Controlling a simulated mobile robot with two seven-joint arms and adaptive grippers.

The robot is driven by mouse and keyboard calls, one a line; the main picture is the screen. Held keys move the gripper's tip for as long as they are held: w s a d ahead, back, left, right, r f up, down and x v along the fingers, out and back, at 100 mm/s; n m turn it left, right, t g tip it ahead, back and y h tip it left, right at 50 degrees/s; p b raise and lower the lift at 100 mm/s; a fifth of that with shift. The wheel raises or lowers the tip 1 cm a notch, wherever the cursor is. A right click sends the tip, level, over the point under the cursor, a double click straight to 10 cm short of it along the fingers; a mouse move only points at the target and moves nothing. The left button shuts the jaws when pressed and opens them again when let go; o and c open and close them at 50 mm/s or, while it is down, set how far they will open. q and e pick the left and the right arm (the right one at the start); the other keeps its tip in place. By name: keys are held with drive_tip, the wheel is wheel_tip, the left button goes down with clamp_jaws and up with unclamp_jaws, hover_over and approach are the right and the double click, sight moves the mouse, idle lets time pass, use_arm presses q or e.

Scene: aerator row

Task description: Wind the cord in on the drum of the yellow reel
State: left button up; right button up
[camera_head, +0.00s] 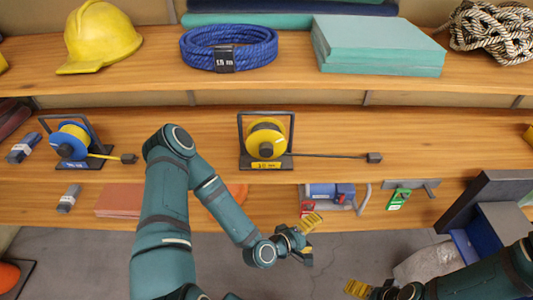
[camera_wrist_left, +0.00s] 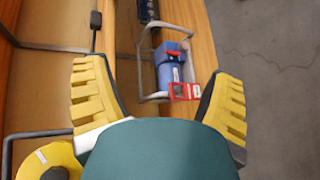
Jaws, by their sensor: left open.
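The yellow reel (camera_head: 266,137) stands in a dark frame on the middle shelf, with a dark hub and a yellow label on its base. Its dark cord (camera_head: 325,156) runs out to the right along the shelf to a dark end block (camera_head: 374,158). In the left wrist view the yellow reel (camera_wrist_left: 38,165) shows partly at the lower left. My left gripper (camera_head: 312,238) is open and empty, below and right of the reel, apart from it; its spread yellow fingers (camera_wrist_left: 160,85) fill the wrist view. My right gripper (camera_head: 357,289) is cut off at the bottom edge; its opening is unclear.
A blue reel (camera_head: 70,142) with a yellow cord stands left on the same shelf. A blue device (camera_head: 328,190) with a red tag and a metal part with a green tag (camera_head: 398,199) are on the lower shelf. A helmet (camera_head: 98,38) and blue rope (camera_head: 228,48) lie above.

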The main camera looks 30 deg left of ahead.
use_arm(q)
drive_tip(key=w+a+r+n+t+y, duration=0.35)
drive_tip(key=a+n+t, duration=0.25)
drive_tip(key=n, duration=0.2)
drive_tip(key=n+t+y+b, duration=0.2)
drive_tip(key=n+t+y, duration=0.1)
drive_tip(key=n+y, duration=0.95)
approach(266, 154)
drive_tip(key=shift+n+h, duration=0.35)
drive_tip(key=shift+h, duration=0.15)
drive_tip(key=x, duration=1.1)
drive_tip(key=shift+a+r, duration=0.15)
drive_tip(key=shift+r, duration=0.1)
drive_tip(key=c, duration=1.2)
